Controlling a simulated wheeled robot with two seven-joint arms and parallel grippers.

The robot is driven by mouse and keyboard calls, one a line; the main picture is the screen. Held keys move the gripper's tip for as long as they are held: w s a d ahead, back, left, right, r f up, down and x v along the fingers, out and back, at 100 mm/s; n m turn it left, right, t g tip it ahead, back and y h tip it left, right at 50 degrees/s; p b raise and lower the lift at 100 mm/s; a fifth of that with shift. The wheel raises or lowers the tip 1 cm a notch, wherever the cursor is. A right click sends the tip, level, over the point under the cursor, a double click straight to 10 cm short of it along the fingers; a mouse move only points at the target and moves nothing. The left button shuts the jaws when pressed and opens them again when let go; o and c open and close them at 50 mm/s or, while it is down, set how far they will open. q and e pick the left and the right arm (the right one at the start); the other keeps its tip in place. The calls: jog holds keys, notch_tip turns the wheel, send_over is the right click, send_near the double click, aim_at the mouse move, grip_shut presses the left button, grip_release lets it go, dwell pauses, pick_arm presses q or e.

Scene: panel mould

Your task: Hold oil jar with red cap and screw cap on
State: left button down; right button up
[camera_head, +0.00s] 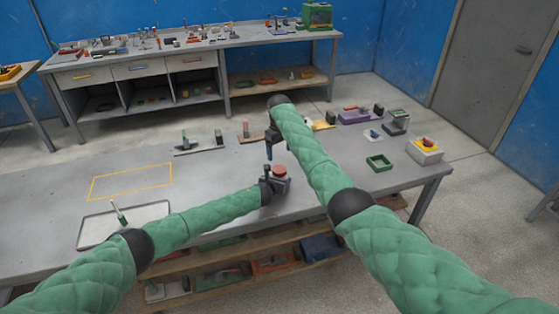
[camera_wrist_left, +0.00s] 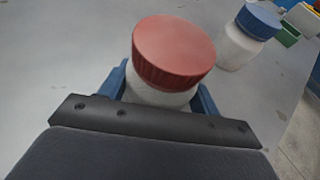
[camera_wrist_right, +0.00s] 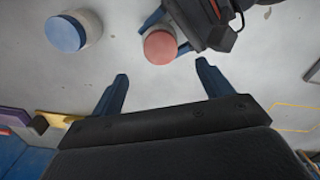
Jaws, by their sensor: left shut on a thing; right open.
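The oil jar (camera_wrist_left: 160,97) is a white jar standing upright on the grey table, with its red cap (camera_wrist_left: 172,50) sitting on top. I cannot tell how tightly the cap is threaded. My left gripper (camera_head: 278,184) is shut around the jar body, with blue fingers on both sides below the cap. The red cap also shows in the head view (camera_head: 280,171) and in the right wrist view (camera_wrist_right: 160,47). My right gripper (camera_wrist_right: 162,72) is open and empty, pointing down just beside the cap and apart from it.
A second white jar with a blue cap (camera_wrist_left: 258,21) stands on the table near the held jar. A white tray (camera_head: 88,234) and a yellow outline (camera_head: 130,182) are at the left.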

jog(key=shift+r, duration=1.55)
pick_arm(q)
jog(key=shift+c, duration=1.3)
grip_release()
pick_arm(e)
jog(key=shift+d, duration=0.1)
pick_arm(q)
jog(key=shift+b+v, duration=0.8)
jog(key=shift+v, duration=3.05)
pick_arm(e)
jog(key=shift+f, duration=0.85)
